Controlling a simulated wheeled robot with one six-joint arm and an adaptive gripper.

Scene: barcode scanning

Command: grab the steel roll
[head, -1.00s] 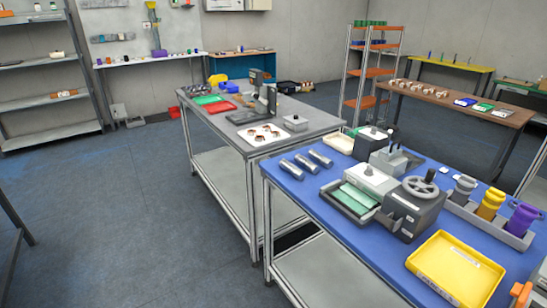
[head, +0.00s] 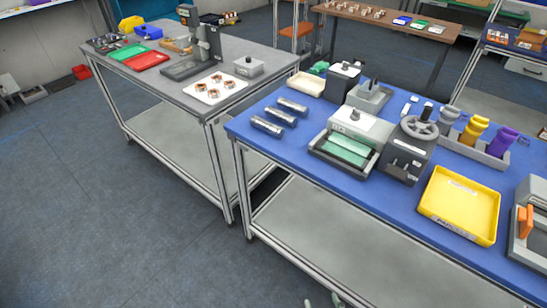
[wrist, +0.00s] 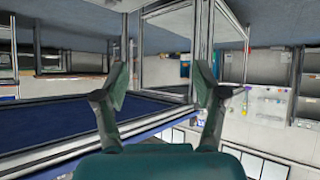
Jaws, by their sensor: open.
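Three steel rolls lie side by side on the left part of the blue table top: a far one (head: 292,107), a middle one (head: 280,116) and a near one (head: 267,126). They are short shiny metal cylinders and do not touch a gripper. My gripper (wrist: 160,82) is open and empty in the wrist view, with its two fingers spread wide. I cannot make out the rolls in the wrist view. Small pale tips at the bottom edge of the head view may be my gripper, well below and in front of the table top.
Right of the rolls stand a grey machine with a green bed (head: 350,148) and a handwheel unit (head: 411,148). A yellow tray (head: 440,210) lies near the front edge. A cream tray (head: 306,85) sits behind the rolls. A grey table (head: 215,112) stands left, with open floor before it.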

